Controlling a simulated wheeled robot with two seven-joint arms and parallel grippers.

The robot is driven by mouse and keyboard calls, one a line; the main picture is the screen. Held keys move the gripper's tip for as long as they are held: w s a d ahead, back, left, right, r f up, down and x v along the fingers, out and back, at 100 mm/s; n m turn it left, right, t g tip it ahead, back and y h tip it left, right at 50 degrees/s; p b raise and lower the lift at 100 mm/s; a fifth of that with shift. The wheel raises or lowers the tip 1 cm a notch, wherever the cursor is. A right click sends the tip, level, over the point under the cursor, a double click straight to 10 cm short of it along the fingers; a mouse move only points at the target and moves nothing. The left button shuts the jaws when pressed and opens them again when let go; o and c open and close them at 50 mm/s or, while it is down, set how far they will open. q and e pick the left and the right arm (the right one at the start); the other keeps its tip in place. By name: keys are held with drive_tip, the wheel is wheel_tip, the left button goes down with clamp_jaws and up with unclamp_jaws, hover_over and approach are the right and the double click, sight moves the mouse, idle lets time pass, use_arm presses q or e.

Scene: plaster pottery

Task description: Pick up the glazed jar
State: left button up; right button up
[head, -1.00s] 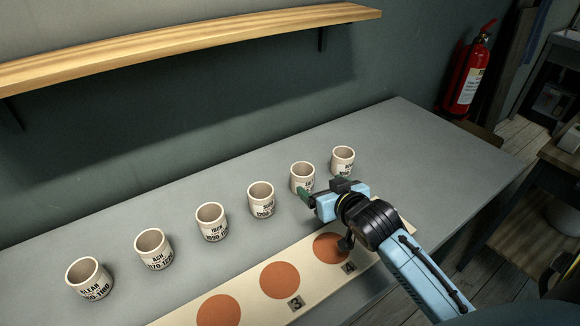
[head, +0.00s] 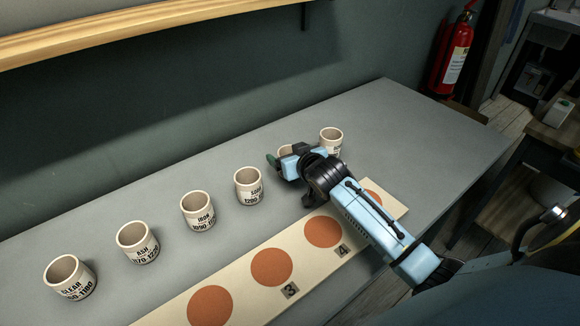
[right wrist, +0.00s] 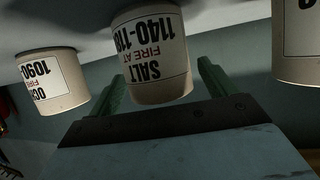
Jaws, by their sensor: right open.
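A row of white jars with black lettering stands on the grey table. From left they are the CLEAR jar (head: 70,278), ASH jar (head: 138,243), IRON jar (head: 197,211), a fourth jar (head: 248,187), the SALT jar (head: 285,151) and a last jar (head: 331,137). I cannot tell which is meant by the glazed jar. My right gripper (head: 281,160) is at the SALT jar and hides most of it. In the right wrist view the SALT jar (right wrist: 152,60) sits between the open green fingers, with no clear grip. My left gripper is not in view.
The grey table (head: 400,115) has free room at the back and right. A cream board (head: 325,268) with orange discs and numbers lies in front of the jars. A wooden shelf (head: 130,30) hangs on the wall above. A fire extinguisher (head: 452,55) is beyond the table.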

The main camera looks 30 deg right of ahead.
drive_tip(key=shift+x, duration=0.9)
drive_tip(key=shift+r, duration=0.1)
drive_tip(key=c, duration=1.1)
